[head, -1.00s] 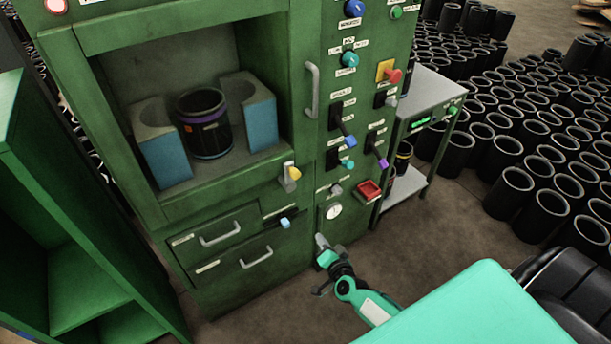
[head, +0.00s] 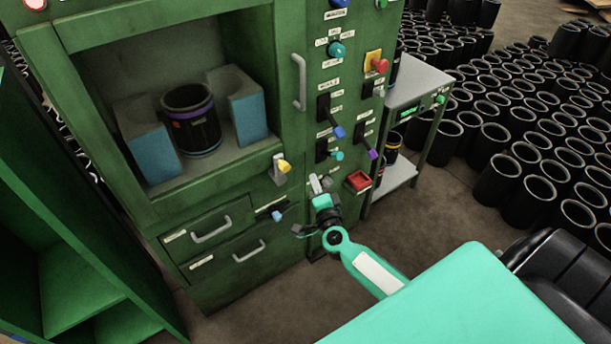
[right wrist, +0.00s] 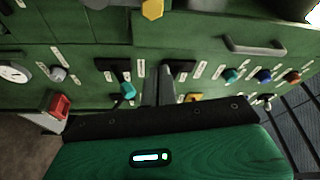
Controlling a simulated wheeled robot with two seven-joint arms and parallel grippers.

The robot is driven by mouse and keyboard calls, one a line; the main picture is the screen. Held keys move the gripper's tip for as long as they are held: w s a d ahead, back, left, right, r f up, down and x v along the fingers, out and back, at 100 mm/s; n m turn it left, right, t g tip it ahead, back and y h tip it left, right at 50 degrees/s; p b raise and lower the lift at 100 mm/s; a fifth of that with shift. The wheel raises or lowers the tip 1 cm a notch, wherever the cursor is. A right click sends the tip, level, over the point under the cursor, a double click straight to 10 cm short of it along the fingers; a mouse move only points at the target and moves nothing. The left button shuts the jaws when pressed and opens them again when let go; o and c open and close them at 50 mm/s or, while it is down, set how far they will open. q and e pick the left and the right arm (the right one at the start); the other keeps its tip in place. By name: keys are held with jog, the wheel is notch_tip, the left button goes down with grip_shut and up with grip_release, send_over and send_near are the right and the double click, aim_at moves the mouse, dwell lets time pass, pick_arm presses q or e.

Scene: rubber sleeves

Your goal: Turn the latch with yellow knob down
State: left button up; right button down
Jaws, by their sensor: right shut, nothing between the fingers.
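The latch with the yellow knob (head: 285,167) sits on the green cabinet's front, right of the open chamber's lower corner. Its yellow knob points to the right from a grey plate. In the right wrist view the yellow knob (right wrist: 152,9) shows at the top edge, beyond the fingertips. My right gripper (head: 315,184) is in front of the panel, right of and slightly below the latch, apart from it. Its fingers (right wrist: 158,75) are together and empty. My left gripper is out of view.
The chamber holds a black sleeve (head: 191,120) between blue-grey blocks.

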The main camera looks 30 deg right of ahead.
aim_at(281, 166)
jog(key=w+a, duration=0.1)
jog(key=w, duration=0.7)
jog(key=shift+w+a+f+p, duration=0.15)
jog(key=shift+w+a+p, duration=0.15)
jog(key=shift+p, duration=0.15)
jog(key=shift+a, duration=0.2)
